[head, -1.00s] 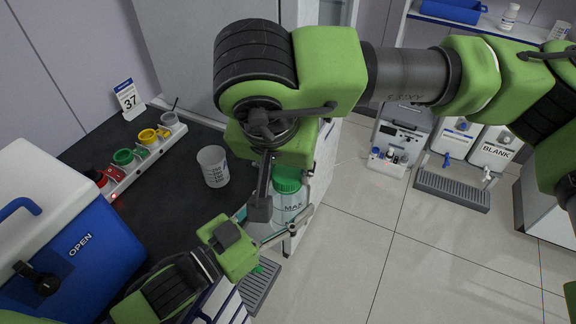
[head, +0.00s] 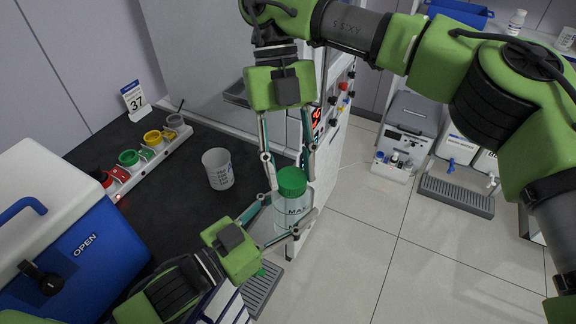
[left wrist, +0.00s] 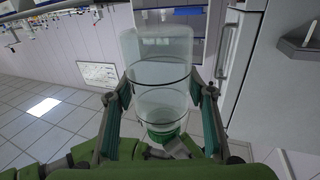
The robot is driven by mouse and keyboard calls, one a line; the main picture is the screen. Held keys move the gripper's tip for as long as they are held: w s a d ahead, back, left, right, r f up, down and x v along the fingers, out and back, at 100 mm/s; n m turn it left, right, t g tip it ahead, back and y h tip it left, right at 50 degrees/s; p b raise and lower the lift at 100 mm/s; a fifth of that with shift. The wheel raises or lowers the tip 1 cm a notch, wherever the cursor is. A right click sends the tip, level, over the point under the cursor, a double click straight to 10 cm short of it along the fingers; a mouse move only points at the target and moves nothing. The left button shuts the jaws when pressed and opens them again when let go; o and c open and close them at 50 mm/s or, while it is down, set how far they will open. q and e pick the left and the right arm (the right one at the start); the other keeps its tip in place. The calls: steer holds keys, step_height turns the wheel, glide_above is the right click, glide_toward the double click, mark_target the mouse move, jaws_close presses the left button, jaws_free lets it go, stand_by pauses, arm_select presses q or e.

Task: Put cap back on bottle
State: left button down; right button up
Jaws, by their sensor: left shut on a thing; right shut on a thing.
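The clear bottle (head: 290,214) stands roughly upright between the fingers of my left gripper (head: 285,226), which is shut on its body. In the left wrist view the bottle (left wrist: 162,75) fills the space between the two fingers. The green cap (head: 291,181) is at the bottle's top; I cannot tell whether it is fully seated. It also shows as green at the bottle's lower end in the left wrist view (left wrist: 163,135). My right gripper (head: 288,182) points down from above, its fingers on either side of the cap and shut on it.
A beaker (head: 218,169) stands on the dark counter (head: 175,215) left of the bottle. A rack of coloured cups (head: 150,158) and a "37" sign (head: 134,100) are behind. A blue and white cooler (head: 75,245) is at left. Open floor (head: 350,250) lies right.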

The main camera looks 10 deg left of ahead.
steer(key=m, duration=0.1)
steer(key=m+y, duration=0.1)
steer(key=m, duration=0.2)
steer(key=shift+w+d+y, duration=0.15)
steer(key=shift+d+y, duration=0.1)
steer(key=shift+y, duration=0.15)
steer(key=m+y, duration=0.1)
steer(key=m, duration=0.2)
steer(key=m+y, duration=0.1)
steer(key=m, duration=0.2)
steer(key=shift+d, duration=0.2)
steer(key=m+y, duration=0.1)
steer(key=m, duration=0.1)
steer(key=m+t+y, duration=0.1)
steer(key=m, duration=0.2)
steer(key=shift+d+m+t, duration=0.2)
steer(key=shift+m+t, duration=0.1)
steer(key=m, duration=0.1)
steer(key=m+t, duration=0.1)
steer(key=m, duration=0.2)
steer(key=shift+s+a+y, duration=0.1)
steer(key=shift+s+y, duration=0.2)
steer(key=shift+y, duration=0.1)
steer(key=o, duration=0.7)
steer(key=shift+c, duration=0.2)
steer(key=shift+r, duration=2.25)
